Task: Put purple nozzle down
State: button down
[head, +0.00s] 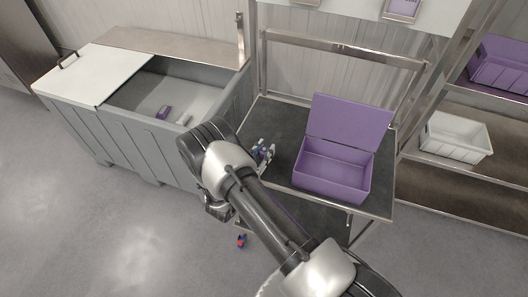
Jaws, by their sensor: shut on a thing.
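My arm crosses the picture from the lower right and hides part of the work surface. My gripper (262,153) shows small beside the arm, over the dark tabletop (285,120) and left of the purple box. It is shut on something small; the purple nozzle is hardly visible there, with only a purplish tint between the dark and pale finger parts. I cannot tell whether it touches the tabletop.
An open purple box (333,183) with its lid raised stands on the table's right side. A grey bin (135,140) at left holds a small purple piece (163,112) and a pale piece (184,119). A red and blue object (241,241) lies low beside the table. A white crate (455,137) sits on the right rack.

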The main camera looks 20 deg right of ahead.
jog(key=shift+r, duration=0.1)
jog(key=c, duration=1.2)
grip_release()
jog(key=shift+c, duration=0.2)
